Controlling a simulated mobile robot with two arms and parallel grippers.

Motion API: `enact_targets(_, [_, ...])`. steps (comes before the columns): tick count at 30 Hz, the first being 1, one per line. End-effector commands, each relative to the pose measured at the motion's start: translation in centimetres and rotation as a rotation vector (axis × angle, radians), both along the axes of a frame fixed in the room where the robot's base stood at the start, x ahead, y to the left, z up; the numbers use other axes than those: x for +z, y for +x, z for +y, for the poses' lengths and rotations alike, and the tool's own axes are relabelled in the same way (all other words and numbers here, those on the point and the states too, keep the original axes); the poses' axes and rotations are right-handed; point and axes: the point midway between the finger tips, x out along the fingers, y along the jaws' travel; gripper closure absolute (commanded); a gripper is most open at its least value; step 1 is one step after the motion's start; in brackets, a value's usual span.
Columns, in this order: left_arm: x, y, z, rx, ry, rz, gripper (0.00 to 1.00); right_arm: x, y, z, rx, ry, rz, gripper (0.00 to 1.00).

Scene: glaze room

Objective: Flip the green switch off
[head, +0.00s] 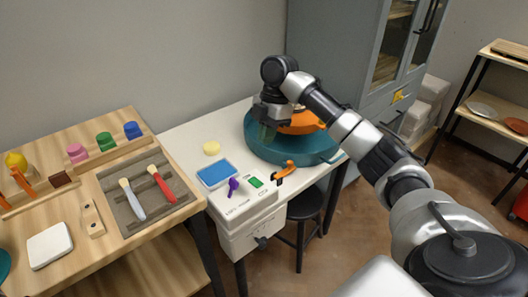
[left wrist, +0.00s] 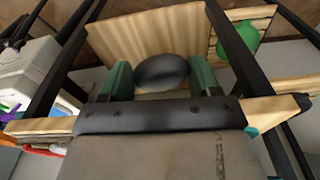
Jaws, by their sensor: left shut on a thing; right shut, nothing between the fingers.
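The green switch (head: 256,182) is on the sloped front of a white control box (head: 238,210) at the front of the white table. Which way it is set is too small to tell. A purple lever (head: 233,187) is to its left and an orange lever (head: 285,170) to its right. My right gripper (head: 266,134) is shut and empty, behind the switch and over the left part of a teal basin. My left gripper (left wrist: 160,78) shows only in the left wrist view, shut on a dark oval thing (left wrist: 162,72).
The teal basin (head: 262,148) with an orange part (head: 303,123) stands behind the box. A blue pad (head: 217,174) and a yellow disc (head: 211,148) lie left of it. A wooden table (head: 78,223) with brushes adjoins at left. A black stool (head: 304,203) stands below.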

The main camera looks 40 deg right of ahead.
Motion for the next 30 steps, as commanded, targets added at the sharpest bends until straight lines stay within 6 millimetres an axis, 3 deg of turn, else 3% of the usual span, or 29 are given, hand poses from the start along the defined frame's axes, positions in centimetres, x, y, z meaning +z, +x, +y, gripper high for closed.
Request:
enact_targets(15, [-0.7,0.0,0.0,0.0,0.0,-0.001,0.56,-10.0,-1.0,2.5,0.0,0.0,0.003,1.0])
enact_targets(21, [-0.7,0.0,0.0,0.0,0.0,-0.001,0.56,-11.9,-1.3,2.4,0.0,0.0,-0.001,1.0])
enact_targets(30, [-0.7,0.0,0.0,0.0,0.0,0.0,0.56,-12.4,-1.4,2.4,0.001,0.0,-0.001,1.0])
